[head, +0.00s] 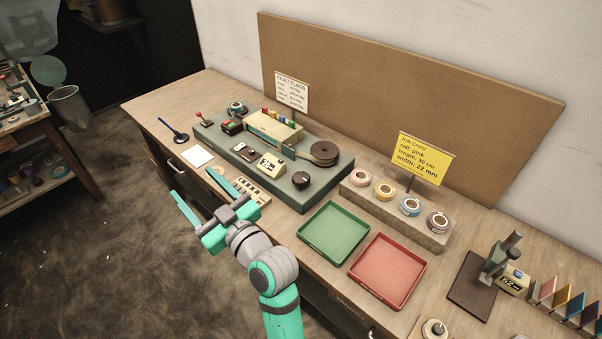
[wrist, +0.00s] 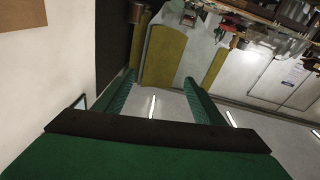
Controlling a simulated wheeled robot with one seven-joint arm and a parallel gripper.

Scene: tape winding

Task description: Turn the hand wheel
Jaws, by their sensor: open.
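A dark round disc (head: 324,152), which looks like the hand wheel, sits at the right end of the grey-green winding machine (head: 328,190) on the bench. A smaller black knob (head: 301,179) stands in front of it; I cannot tell for certain which of the two is the hand wheel. My gripper (head: 191,182) is open and empty, to the left of both, apart from them and around the bench's front edge. In the wrist view its two fingers (wrist: 160,82) are spread with nothing between them, and neither disc nor knob shows there.
A cream box (head: 272,130) with coloured flags, a red-knobbed lever (head: 199,116) and small gauges crowd the machine. Tape rolls (head: 384,190), a green tray (head: 335,232) and a red tray (head: 388,271) lie to the right. A strip with buttons (head: 252,189) lies near my gripper.

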